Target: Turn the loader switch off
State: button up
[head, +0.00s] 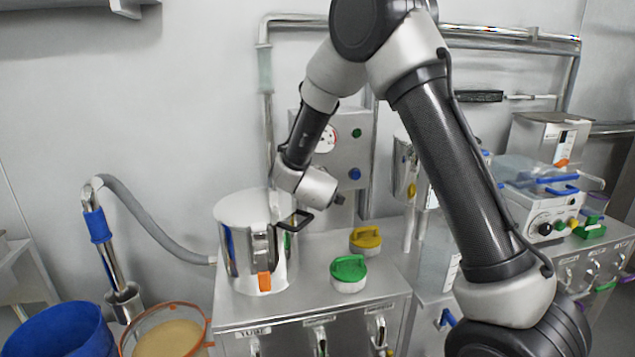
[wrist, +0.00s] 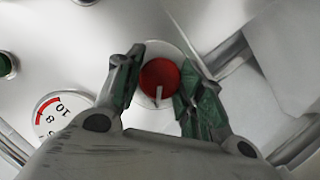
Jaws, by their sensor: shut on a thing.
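The loader switch appears to be the red round knob (wrist: 155,74) in the wrist view, on a pale round plate of the metal panel. Its white pointer mark points toward the bottom of that view. My gripper (wrist: 161,84) has one green-padded finger on each side of the knob and is shut on it. In the head view the metal control panel (head: 343,158) stands against the wall, partly behind my arm. The knob and my fingers are hidden there by my wrist.
A dial gauge (wrist: 55,113) and a green button (wrist: 6,65) are beside the knob. A steel pot (head: 236,225) stands below my wrist. Green-lidded (head: 349,273) and yellow-lidded (head: 366,240) jars sit on the cabinet top (head: 310,290). A grey hose (head: 150,224) runs at left.

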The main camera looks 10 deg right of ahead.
dwell(0.4)
jog(key=o, duration=1)
jog(key=v, duration=1.2)
jog(key=shift+a, duration=0.1)
